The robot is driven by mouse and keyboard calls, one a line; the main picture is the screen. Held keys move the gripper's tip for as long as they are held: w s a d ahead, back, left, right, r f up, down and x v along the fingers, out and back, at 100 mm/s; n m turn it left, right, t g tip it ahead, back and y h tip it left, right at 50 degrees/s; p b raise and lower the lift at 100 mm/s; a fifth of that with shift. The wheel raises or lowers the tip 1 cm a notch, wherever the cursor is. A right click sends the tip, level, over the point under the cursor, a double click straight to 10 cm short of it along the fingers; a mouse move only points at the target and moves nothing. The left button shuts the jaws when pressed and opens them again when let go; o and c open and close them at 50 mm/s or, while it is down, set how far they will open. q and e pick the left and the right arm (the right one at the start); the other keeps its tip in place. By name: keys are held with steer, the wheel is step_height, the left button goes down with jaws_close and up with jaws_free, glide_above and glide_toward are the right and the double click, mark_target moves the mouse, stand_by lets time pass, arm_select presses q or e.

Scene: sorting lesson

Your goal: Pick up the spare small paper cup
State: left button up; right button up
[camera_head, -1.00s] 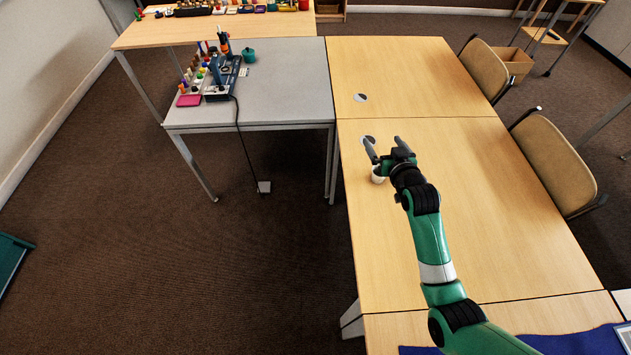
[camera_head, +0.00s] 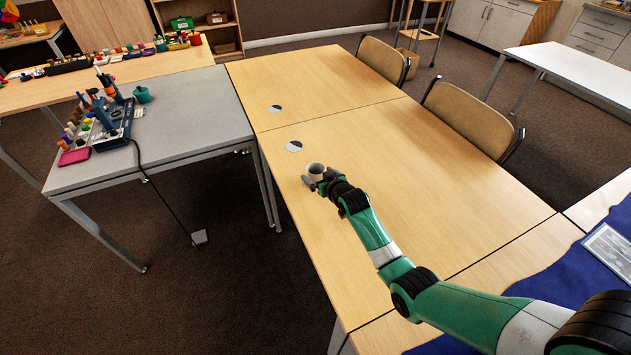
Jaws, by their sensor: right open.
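My left gripper is not in view.
A grey table (camera_head: 190,105) on the left holds a blue tool stand (camera_head: 112,120) and several small coloured pots. Chairs (camera_head: 470,118) line the right side. The wooden tabletop is mostly clear.

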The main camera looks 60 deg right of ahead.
mark_target(313, 169)
steer(key=shift+w+d+f, duration=0.25)
steer(key=shift+w+d, duration=0.05)
steer(key=shift+w, duration=0.1)
steer(key=shift+d+f+b, duration=0.1)
steer(key=shift+f+b, duration=0.05)
steer(key=shift+b, duration=0.15)
steer(key=b+x, duration=0.4)
steer(key=shift+d, duration=0.1)
steer(key=shift+w+d, duration=0.35)
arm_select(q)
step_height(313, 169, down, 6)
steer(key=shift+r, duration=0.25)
arm_select(e)
steer(key=shift+a, duration=0.1)
steer(key=c, duration=1.3)
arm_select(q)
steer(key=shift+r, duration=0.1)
